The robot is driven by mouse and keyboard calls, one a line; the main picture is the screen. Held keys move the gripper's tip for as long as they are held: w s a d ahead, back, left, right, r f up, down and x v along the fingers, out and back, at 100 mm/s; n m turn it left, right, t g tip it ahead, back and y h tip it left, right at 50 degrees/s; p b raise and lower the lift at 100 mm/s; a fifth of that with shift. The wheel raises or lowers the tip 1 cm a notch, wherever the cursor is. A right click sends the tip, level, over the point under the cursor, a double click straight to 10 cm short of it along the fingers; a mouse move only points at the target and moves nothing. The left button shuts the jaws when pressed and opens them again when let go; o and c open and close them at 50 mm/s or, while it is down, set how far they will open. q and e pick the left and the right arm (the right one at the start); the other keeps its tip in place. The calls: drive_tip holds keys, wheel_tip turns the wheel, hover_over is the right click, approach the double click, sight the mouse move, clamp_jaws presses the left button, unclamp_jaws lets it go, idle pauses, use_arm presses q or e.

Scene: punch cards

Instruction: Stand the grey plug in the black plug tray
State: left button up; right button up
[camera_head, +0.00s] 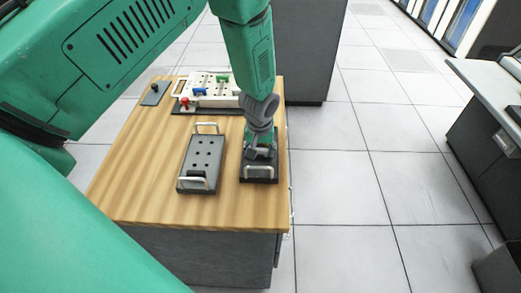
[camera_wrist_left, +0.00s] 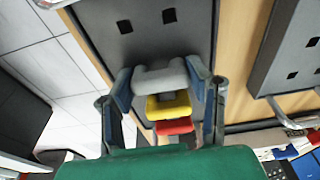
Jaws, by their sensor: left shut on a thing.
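The black plug tray (camera_head: 259,176) lies at the right side of the wooden table, with a pale handle at its near end. My left gripper (camera_head: 260,148) points down over it and hides its middle. In the left wrist view the gripper (camera_wrist_left: 162,82) is shut on the grey plug (camera_wrist_left: 160,76), which sits between its fingertips over the tray (camera_wrist_left: 145,45). Two square holes show bare there. A yellow plug (camera_wrist_left: 168,106) and a red plug (camera_wrist_left: 174,126) show in line with it, partly hidden. I cannot tell whether the grey plug is in a hole. My right gripper is not in view.
A second dark tray (camera_head: 203,160) with several holes and pale handles lies left of the black one. A white board (camera_head: 215,90) with coloured pieces stands at the back, near a small dark plate (camera_head: 155,93). Table (camera_head: 135,190) wood is bare at the left front.

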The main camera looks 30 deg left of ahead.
sight(260, 160)
use_arm(q)
drive_tip(key=shift+f, duration=0.15)
drive_tip(key=o, duration=1)
drive_tip(key=shift+r, duration=0.45)
wheel_tip(260, 160, up, 11)
drive_tip(key=s+d, duration=0.1)
drive_tip(key=shift+s, duration=0.15)
drive_tip(key=shift+f, duration=0.1)
